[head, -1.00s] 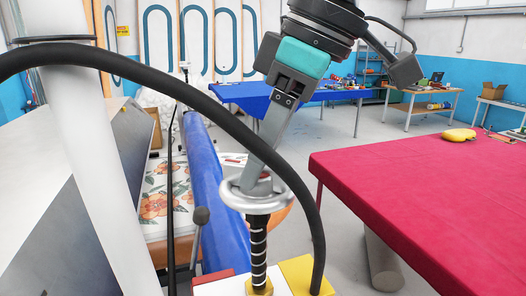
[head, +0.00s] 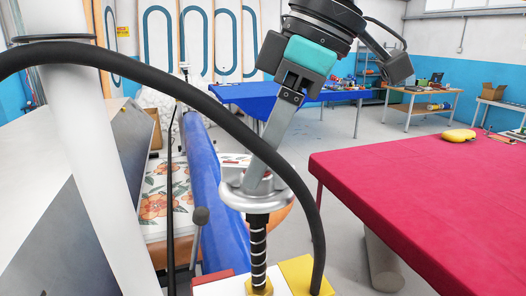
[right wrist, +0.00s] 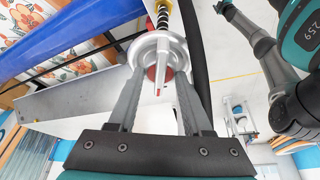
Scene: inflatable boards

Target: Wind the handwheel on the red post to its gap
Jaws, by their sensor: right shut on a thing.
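The handwheel is a pale silver ring (head: 232,197) on top of an upright dark threaded screw (head: 258,242) with light spiral bands. My right gripper (head: 262,184) comes down tilted from the upper right, its fingers at the wheel. In the right wrist view the fingers (right wrist: 158,95) reach to either side of the wheel (right wrist: 146,47), shut on it. A red hub and a small pale upright piece show at the wheel's middle. A red block (head: 217,277) and a yellow block (head: 299,272) sit at the screw's foot. The wheel's gap cannot be made out. My left gripper is not in view.
A thick black hose (head: 215,113) arches in front, passing close by the wheel's right side. A red-covered table (head: 430,190) stands at the right. A long blue roll (head: 205,180) lies behind at the left. Open floor lies between the screw and the red table.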

